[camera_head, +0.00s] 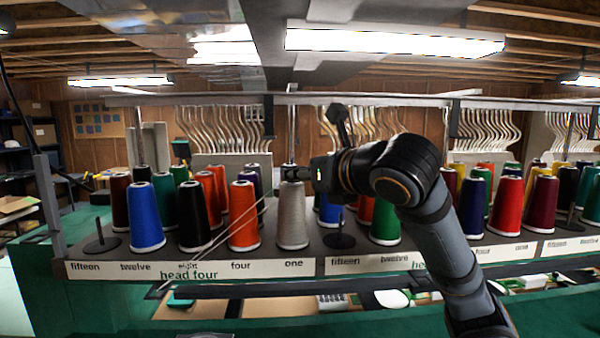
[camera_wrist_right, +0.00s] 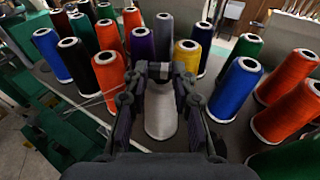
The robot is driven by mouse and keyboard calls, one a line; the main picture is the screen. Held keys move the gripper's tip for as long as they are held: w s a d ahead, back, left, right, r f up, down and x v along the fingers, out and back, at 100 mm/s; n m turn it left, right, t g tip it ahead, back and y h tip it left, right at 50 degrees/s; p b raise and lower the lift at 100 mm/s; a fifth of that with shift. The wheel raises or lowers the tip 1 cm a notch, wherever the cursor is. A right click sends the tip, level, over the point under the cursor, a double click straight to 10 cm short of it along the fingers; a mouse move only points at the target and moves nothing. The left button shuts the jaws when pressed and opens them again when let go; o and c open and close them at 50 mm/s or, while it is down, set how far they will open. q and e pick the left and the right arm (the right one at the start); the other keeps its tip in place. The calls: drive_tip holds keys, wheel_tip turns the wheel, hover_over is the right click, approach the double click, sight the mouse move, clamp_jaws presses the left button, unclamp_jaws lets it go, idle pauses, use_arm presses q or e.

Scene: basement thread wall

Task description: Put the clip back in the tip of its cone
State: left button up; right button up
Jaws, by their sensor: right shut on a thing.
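The grey thread cone (camera_head: 292,222) stands upright in the front row above the label "one" on the head four rack. It also shows between my right fingers in the right wrist view (camera_wrist_right: 160,112). My right gripper (camera_head: 292,172) is level at the top of this cone, reaching in from the right. My left gripper is not in view.
An orange cone (camera_head: 243,220) stands left of the grey cone, with black and blue cones farther left. A bare dark spindle (camera_head: 339,238) and a green cone (camera_head: 385,222) stand to the right. Thin pale lines cross in front of the rack at left. More cones stand close behind.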

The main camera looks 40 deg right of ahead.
drive_tip(key=shift+f, duration=0.2)
drive_tip(key=shift+f+b, duration=0.15)
drive_tip(key=shift+b, duration=0.15)
drive_tip(key=o, duration=0.8)
